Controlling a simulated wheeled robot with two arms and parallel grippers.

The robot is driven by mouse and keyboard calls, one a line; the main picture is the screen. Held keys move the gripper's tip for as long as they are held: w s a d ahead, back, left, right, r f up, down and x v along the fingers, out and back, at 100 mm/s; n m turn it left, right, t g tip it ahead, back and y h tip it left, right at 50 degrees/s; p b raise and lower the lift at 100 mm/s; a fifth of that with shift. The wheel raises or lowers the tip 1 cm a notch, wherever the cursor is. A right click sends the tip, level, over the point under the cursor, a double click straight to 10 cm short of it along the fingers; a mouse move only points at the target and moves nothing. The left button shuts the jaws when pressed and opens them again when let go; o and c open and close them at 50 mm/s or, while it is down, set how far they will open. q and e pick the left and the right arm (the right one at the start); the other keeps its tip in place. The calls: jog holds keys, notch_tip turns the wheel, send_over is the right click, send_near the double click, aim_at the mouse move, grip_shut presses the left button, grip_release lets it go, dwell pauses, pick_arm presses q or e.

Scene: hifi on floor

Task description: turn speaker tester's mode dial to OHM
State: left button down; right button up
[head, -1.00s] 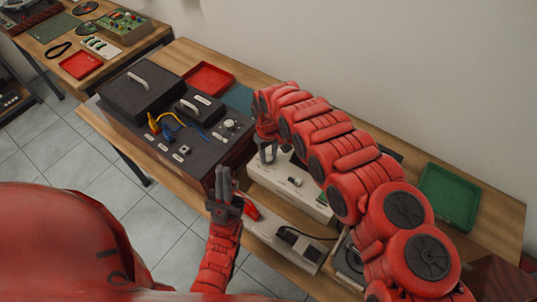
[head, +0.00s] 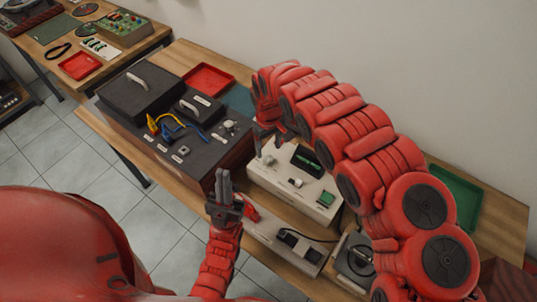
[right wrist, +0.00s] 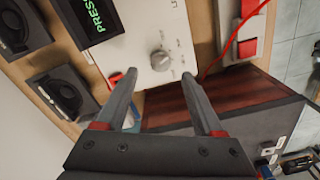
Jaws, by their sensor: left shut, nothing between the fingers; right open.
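The speaker tester is a white box (head: 312,188) on the bench with a dark green-lit screen (head: 305,158). In the right wrist view its pale top (right wrist: 172,22) carries a round grey dial (right wrist: 160,60). My right gripper (head: 268,142) is open over the tester's far-left end. In the right wrist view, its fingertips (right wrist: 159,75) are spread either side of the dial's near side, with no clear contact. The dial's mode labels are mostly cut off or unreadable. My left gripper (head: 224,172) is shut and empty, in front of the bench edge, left of the tester.
A dark wood-sided box (head: 205,160) with knobs and clip leads stands left of the tester. A white strip (head: 285,240) with a red switch lies in front. Dark round-faced units (right wrist: 62,92) stand beside the tester.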

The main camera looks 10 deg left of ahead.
notch_tip(320, 180, up, 4)
jog(key=shift+w+f+b, duration=0.1)
jog(key=shift+f+b, duration=0.15)
jog(key=shift+b, duration=0.2)
notch_tip(320, 180, up, 3)
jog(key=p, duration=0.2)
notch_tip(320, 180, up, 5)
send_over(269, 158)
jog(key=shift+r+b, duration=0.4)
jog(key=shift+b, duration=0.05)
